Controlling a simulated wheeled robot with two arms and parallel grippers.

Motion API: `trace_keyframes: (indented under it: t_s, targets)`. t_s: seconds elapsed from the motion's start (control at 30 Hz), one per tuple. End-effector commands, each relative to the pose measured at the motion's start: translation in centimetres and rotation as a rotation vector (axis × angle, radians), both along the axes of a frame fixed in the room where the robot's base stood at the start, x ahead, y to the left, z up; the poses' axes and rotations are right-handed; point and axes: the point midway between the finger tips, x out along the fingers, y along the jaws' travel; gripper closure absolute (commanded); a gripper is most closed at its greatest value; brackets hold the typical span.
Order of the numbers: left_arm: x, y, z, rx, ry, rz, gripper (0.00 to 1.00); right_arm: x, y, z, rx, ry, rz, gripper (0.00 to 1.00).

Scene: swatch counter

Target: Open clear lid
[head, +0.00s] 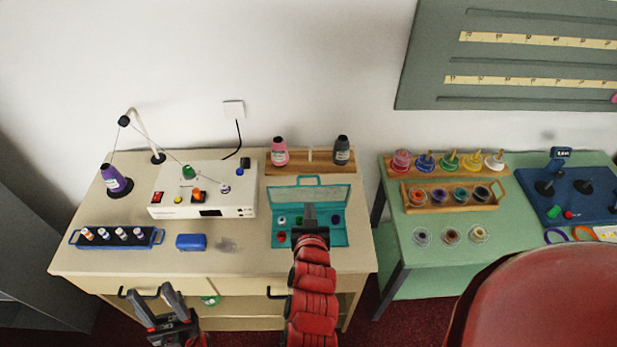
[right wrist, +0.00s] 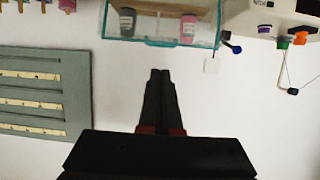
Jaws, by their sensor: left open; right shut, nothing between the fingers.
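A teal box (head: 340,241) stands on the right part of the beige counter, with several small coloured spools in its compartments. Its clear lid (head: 283,196), teal-framed with a handle at the top edge, is raised at the back of the box. In the right wrist view the clear lid (right wrist: 160,36) shows at the top, with two bottles seen through it. My right gripper (head: 309,205) is shut and empty over the box, hiding its middle; in the head view its tips overlap the lid, and contact cannot be told. My left gripper (head: 158,300) is open and empty at the counter's front.
Behind the lid, a wooden rack (head: 312,163) holds a pink bottle (head: 279,152) and a dark bottle (head: 342,150). A white winding machine (head: 205,195) stands left of the box. A blue block (head: 191,242) and blue spool tray (head: 117,238) lie further left. A green table (head: 440,255) is at right.

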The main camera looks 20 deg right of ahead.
Motion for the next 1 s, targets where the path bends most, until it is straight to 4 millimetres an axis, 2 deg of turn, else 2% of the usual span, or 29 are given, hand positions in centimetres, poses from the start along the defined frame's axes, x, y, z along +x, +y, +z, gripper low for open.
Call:
trace_keyframes:
  t_s: [0.17,0.5,1.0]
  targets:
    - [0.0,0.0,-0.3,0.0,0.0,0.0,0.5,0.8,-0.4,-0.7,0.004,0.009,-0.004,1.0]
    - [0.0,0.0,-0.4,0.0,0.0,0.0,0.5,4.5,-1.6,-2.0,0.0,0.007,-0.003,1.0]
    - [0.0,0.0,1.5,0.0,0.0,0.0,0.5,10.7,-3.6,-4.0,0.0,0.004,-0.004,1.0]
